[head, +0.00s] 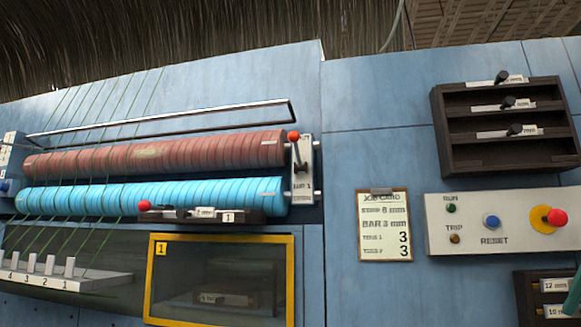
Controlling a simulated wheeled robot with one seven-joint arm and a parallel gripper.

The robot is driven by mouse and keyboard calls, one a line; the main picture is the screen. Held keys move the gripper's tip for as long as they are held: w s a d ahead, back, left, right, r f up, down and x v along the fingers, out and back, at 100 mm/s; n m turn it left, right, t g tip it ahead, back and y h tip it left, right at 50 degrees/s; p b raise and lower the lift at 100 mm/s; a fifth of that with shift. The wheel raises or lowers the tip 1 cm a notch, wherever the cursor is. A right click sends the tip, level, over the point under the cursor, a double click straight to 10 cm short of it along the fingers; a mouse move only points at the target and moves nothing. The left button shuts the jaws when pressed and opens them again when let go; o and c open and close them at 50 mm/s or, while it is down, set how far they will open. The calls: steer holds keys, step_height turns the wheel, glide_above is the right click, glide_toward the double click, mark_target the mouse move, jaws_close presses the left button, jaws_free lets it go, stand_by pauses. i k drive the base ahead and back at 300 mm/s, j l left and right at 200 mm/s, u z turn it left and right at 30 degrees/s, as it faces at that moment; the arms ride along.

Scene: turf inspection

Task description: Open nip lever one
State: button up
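Two red-knobbed levers show in the head view. One lever (297,152) stands nearly upright on a pale plate (303,180) at the right end of the rollers; the plate's small print ends in 1, but its word is hard to read. The other red knob (145,205) is at the left end of a dark block (240,217) with a label 1, below the blue roller; its handle lies flat. I cannot tell for certain which is nip lever one. The brown roller (150,153) lies just above the blue roller (150,195). My gripper is not in view.
A yellow-framed window (150,280) marked 1 is under the rollers. A job card (385,225), a control panel (475,238) with a red stop button (556,217), and a dark rack (440,130) are at right. A teal piece cuts the lower right edge.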

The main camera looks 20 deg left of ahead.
mark_target(293, 136)
steer(key=u, duration=1.25)
